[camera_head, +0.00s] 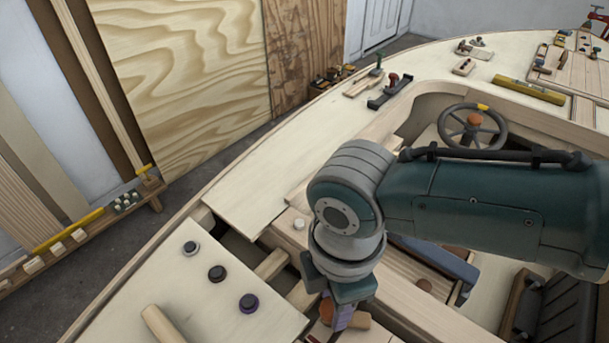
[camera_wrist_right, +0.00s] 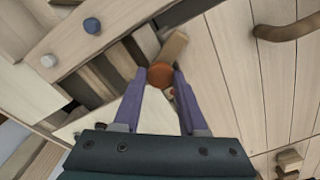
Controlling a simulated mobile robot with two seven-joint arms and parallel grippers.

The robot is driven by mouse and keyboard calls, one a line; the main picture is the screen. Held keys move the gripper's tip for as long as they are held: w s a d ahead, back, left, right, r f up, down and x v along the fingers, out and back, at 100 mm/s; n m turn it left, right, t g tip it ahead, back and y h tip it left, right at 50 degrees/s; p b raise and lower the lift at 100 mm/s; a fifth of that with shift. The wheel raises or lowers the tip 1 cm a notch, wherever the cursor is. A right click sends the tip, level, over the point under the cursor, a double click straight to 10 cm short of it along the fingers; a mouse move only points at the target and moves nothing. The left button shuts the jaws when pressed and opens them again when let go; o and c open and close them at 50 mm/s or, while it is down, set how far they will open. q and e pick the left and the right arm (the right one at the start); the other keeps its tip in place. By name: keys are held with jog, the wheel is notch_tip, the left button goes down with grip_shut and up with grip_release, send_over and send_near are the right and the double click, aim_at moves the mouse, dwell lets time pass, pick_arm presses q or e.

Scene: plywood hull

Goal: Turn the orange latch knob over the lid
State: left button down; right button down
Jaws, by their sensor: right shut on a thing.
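The orange latch knob (camera_wrist_right: 160,76) is round and sits between the purple fingertips of my right gripper (camera_wrist_right: 160,80) in the wrist view. The gripper is shut on it. A short wooden bar (camera_wrist_right: 173,47) extends from beside the knob, toward the top of the wrist view. In the head view my right gripper (camera_head: 338,314) points down at the lower middle, with part of the orange knob (camera_head: 326,309) showing beside the fingers. The fingers and wrist hide much of the knob there. I cannot tell which panel is the lid. My left gripper is not in view.
A pale panel (camera_head: 190,285) with several dark round knobs and a wooden handle (camera_head: 162,324) lies left of the gripper. Open slots between beams lie next to it. A steering wheel (camera_head: 473,124) stands behind my right arm. The long deck (camera_head: 270,165) is mostly clear.

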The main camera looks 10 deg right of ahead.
jog(key=m+p, duration=0.1)
jog(key=m, duration=0.3)
jog(key=shift+a+r, duration=0.1)
jog(key=shift+m+p, duration=0.3)
jog(key=shift+m, duration=0.5)
jog(key=shift+c, duration=2.2)
grip_release()
notch_tip(320, 180, up, 10)
jog(key=p, duration=0.4)
